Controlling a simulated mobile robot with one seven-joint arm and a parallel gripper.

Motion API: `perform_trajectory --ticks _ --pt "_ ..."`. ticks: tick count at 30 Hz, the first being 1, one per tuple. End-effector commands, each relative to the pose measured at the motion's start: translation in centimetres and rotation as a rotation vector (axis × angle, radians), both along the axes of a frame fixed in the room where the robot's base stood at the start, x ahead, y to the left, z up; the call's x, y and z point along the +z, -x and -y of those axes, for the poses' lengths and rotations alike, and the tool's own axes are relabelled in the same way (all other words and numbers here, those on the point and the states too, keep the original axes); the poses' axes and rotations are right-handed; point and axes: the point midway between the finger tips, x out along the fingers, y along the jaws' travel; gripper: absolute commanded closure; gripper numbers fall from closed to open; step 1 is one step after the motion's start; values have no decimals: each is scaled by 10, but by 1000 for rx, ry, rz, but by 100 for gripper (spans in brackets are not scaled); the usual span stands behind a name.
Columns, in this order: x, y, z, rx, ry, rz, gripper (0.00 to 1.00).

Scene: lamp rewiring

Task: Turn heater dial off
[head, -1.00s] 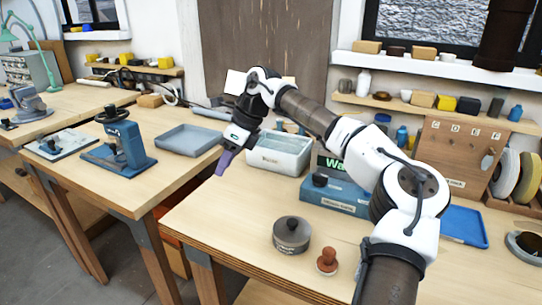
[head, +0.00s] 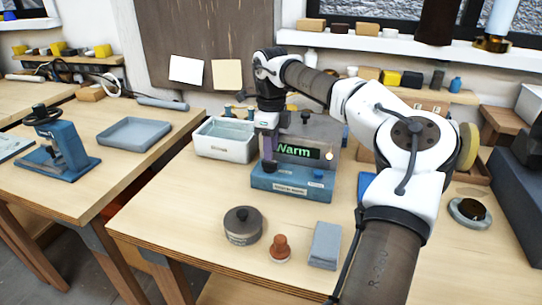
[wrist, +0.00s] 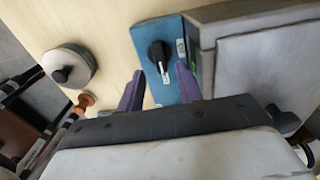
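The heater (head: 290,178) is a blue base with a grey housing and a green lit "Warm" display (head: 298,151). Its black dial (head: 271,167) is at the front left of the base. In the wrist view the dial (wrist: 158,52) shows as a black knob with a pale pointer on the blue panel. My gripper (wrist: 160,70) is open, its two purple fingers apart and empty, with the dial seen between and just beyond them. Whether a finger touches the dial I cannot tell.
A white tub (head: 225,140) of liquid stands left of the heater. A round lidded grey pot (head: 242,226), a brown stamp-like knob (head: 280,248) and a grey block (head: 325,245) stand in front. A grey tray (head: 133,133) is on the left bench.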

Motion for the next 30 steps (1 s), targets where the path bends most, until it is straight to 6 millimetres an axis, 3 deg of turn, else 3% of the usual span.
perform_trajectory --ticks 7,18,27,30 --pt "-32 0 0 0 -1 0 65" --pt "-39 0 0 0 -1 0 65" --pt "-38 0 0 1 -1 0 100" --pt "-38 0 0 1 -1 0 100"
